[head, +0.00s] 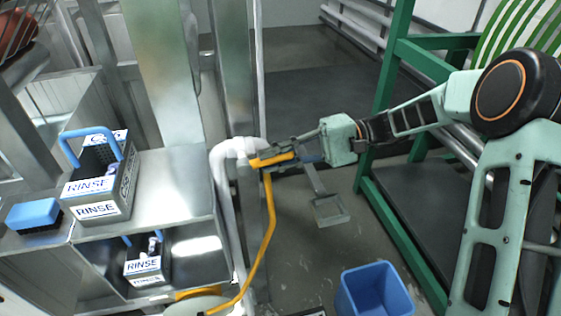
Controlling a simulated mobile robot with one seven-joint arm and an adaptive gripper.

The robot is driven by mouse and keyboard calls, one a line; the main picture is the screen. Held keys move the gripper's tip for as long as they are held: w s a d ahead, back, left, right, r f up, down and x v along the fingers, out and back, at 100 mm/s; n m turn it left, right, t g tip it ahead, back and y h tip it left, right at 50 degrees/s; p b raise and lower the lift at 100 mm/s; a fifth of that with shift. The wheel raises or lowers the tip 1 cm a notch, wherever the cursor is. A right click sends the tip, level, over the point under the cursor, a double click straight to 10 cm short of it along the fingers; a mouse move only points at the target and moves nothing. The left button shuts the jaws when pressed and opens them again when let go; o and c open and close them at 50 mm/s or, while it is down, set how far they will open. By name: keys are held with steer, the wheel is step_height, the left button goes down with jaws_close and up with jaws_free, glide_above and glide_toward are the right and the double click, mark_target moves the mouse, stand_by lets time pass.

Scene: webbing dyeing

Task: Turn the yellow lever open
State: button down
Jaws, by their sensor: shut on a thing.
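The yellow lever (275,159) sticks out to the right from a white pipe (224,165) at the edge of the metal bench. My gripper (272,158) reaches in from the right and is shut on the lever. The lever lies nearly level, tilted slightly up to the right. The fingers hide part of it and part of the joint with the pipe. A yellow hose (268,235) hangs below the lever and curves down to the left.
Boxes marked RINSE (98,185) stand on the metal bench (180,190) and its lower shelf, beside a blue brush (33,214). A blue bin (374,291) stands on the floor. A green frame (385,90) stands at right, near my arm. A metal post (240,70) rises behind the pipe.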

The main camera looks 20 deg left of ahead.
steer(key=shift+f+g+y+b, duration=0.4)
steer(key=shift+f+y+b, duration=0.2)
steer(key=shift+y+b, duration=0.15)
steer(key=c, duration=1.8)
jaws_free()
steer(key=shift+c, duration=0.2)
steer(key=shift+r, duration=0.1)
steer(key=v, duration=1.2)
